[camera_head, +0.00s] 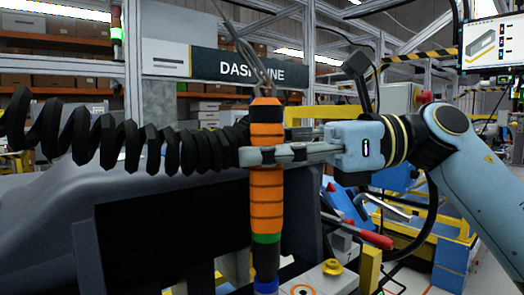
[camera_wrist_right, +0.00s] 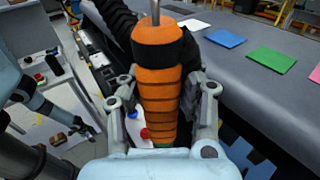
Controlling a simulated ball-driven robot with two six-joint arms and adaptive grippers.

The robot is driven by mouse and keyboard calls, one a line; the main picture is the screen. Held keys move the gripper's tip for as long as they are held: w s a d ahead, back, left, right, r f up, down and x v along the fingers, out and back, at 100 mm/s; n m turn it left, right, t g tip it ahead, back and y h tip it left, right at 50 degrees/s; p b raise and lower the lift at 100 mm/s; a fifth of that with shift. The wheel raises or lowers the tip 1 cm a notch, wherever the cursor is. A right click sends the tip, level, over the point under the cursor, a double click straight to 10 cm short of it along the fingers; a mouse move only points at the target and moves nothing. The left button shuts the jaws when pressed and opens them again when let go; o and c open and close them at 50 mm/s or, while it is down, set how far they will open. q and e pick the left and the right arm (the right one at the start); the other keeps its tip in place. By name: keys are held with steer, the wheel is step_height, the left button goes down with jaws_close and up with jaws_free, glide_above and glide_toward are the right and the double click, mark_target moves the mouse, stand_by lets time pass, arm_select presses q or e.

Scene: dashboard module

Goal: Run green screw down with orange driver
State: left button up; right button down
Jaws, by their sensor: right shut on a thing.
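The orange driver (camera_head: 266,190) hangs upright from a cable in the head view, with dark bands and a green ring low on its body. My right gripper (camera_head: 255,155) comes in from the right and is shut around its upper body. In the right wrist view, the driver (camera_wrist_right: 160,85) stands between the fingers of the right gripper (camera_wrist_right: 160,100). Its lower end is dark with blue at the bottom edge of the head view. I cannot make out the green screw. My left gripper (camera_wrist_right: 88,128) appears small at the left of the wrist view; its opening is unclear.
A black coiled hose (camera_head: 130,145) crosses the head view left of the driver. The grey dashboard module (camera_head: 60,235) lies below it. Blue (camera_wrist_right: 225,38) and green (camera_wrist_right: 270,60) cards lie on a grey surface. A yellow knob (camera_head: 332,267) sits right of the driver's lower end.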

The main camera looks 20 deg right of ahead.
mark_target(264, 103)
steer(key=shift+f+b, duration=0.4)
steer(key=shift+b, duration=0.85)
stand_by(1.8)
steer(key=shift+r, duration=0.1)
steer(key=shift+r+p, duration=1.75)
steer(key=shift+r, duration=1.3)
steer(key=shift+d, duration=0.1)
